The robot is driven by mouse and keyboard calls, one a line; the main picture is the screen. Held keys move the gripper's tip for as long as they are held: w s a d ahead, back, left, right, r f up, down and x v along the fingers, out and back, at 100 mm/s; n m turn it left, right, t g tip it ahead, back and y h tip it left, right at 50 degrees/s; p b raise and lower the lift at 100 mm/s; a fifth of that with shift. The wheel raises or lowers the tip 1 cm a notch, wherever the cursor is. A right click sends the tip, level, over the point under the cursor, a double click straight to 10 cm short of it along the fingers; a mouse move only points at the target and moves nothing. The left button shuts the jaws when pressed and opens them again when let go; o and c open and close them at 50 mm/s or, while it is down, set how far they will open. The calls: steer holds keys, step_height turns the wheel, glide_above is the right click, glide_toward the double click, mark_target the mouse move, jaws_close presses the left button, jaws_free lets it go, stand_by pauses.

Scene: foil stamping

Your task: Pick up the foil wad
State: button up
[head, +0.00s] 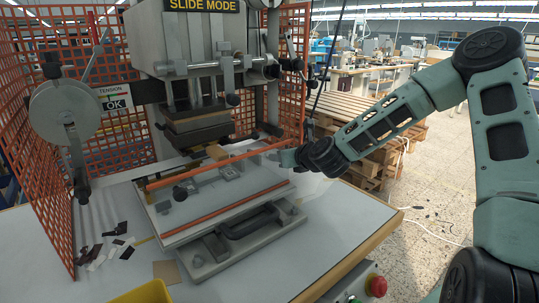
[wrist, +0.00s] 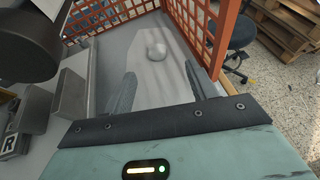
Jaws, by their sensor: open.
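The foil wad appears to be the small pale, roundish lump (wrist: 156,51) on the grey surface in the wrist view, near the corner of the orange mesh guard. I cannot make it out in the head view. My gripper (wrist: 158,88) is open, with its two fingers apart and nothing between them. The lump lies beyond the fingertips, roughly in line with the gap between them, and is not touched. In the head view my gripper (head: 278,157) is at the right side of the press, beside the sliding table.
The press (head: 200,50) stands at the back between orange mesh panels (head: 30,130). The sliding table (head: 165,220) has orange bars and a black handle. Dark and pale scraps (head: 110,242) lie at left. A yellow tray (head: 145,293) is in front. Pallets (head: 375,125) stand behind.

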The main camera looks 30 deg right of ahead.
steer(key=shift+x, duration=1.1)
steer(key=x, duration=0.1)
steer(key=p+x, duration=0.1)
steer(key=x, duration=0.2)
steer(key=shift+w+a+r+p, duration=0.15)
steer(key=shift+w+a+p, duration=0.1)
steer(key=shift+p, duration=0.15)
steer(key=shift+w+f, duration=0.25)
steer(key=shift+w, duration=0.1)
steer(key=c, duration=1.1)
